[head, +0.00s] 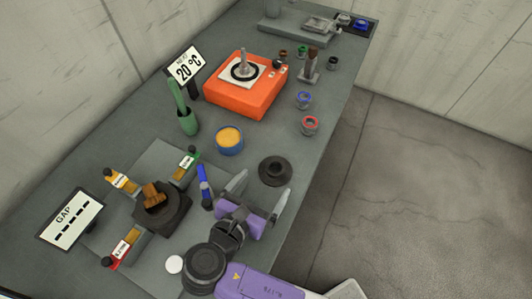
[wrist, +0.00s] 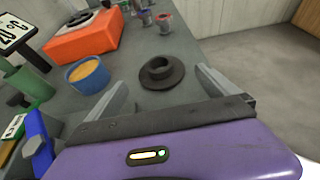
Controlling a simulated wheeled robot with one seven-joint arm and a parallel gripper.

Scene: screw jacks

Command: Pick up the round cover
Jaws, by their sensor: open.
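A black round flanged piece with a raised, hollow-looking collar, which looks like the round cover (head: 275,171), lies flat on the grey bench near its right edge. In the wrist view the round cover (wrist: 161,84) is ahead of the jaws, roughly centred between them. My gripper (head: 267,183) is open and empty, with its fingers spread wide. The fingertips are just short of the cover and do not appear to touch it. My gripper also shows in the wrist view (wrist: 160,78).
A blue tub with orange contents (head: 229,139) stands left of the cover. A blue upright piece (head: 205,186) is close beside my left finger. A dark block (head: 162,212) sits among gauge arms.

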